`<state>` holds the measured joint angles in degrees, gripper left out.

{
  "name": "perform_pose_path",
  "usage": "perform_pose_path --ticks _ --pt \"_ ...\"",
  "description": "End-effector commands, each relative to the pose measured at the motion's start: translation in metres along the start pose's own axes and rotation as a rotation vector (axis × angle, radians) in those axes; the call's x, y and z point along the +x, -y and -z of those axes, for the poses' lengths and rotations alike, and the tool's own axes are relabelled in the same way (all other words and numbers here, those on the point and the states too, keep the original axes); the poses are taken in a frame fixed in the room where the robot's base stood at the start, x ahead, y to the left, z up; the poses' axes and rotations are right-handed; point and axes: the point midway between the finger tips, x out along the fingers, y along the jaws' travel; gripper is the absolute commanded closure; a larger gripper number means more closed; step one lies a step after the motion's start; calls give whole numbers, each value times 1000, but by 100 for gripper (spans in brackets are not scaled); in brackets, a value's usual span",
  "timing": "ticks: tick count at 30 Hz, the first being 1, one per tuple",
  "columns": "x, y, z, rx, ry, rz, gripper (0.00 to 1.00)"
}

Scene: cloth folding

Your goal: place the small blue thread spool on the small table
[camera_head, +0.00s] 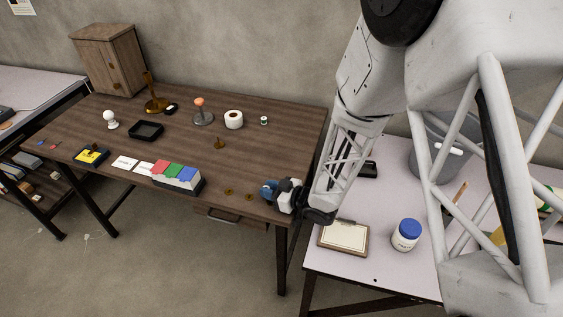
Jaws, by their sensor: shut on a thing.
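My gripper (274,191) is at the front right corner of the dark wooden table, seen from above and behind. It is shut on a small blue thing (267,187), which looks like the blue thread spool but is partly hidden by the gripper. I cannot tell whether the blue thing touches the wood. A light-topped table (340,271) stands to the right of the wooden table, lower in the picture. Which table the task means by the small table is not clear from this view.
A clipboard (343,237) and a blue-lidded jar (407,235) are on the light table. The wooden table (260,150) carries a white roll (233,119), a small green-and-white spool (264,121), a card box (178,176) and brass discs (229,191). My arm hides part of the light table.

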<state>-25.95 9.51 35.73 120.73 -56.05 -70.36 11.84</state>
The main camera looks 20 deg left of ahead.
Motion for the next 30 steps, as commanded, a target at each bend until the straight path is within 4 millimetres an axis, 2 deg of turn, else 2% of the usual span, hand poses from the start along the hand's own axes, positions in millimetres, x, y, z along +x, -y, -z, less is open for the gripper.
perform_pose_path --ticks 3,12,17,30 --pt "4 -24 1 0 0 -3 98" --pt "13 -72 3 0 0 -2 98" --pt "16 -83 3 0 0 -1 98" --pt "17 -87 4 0 0 -1 98"
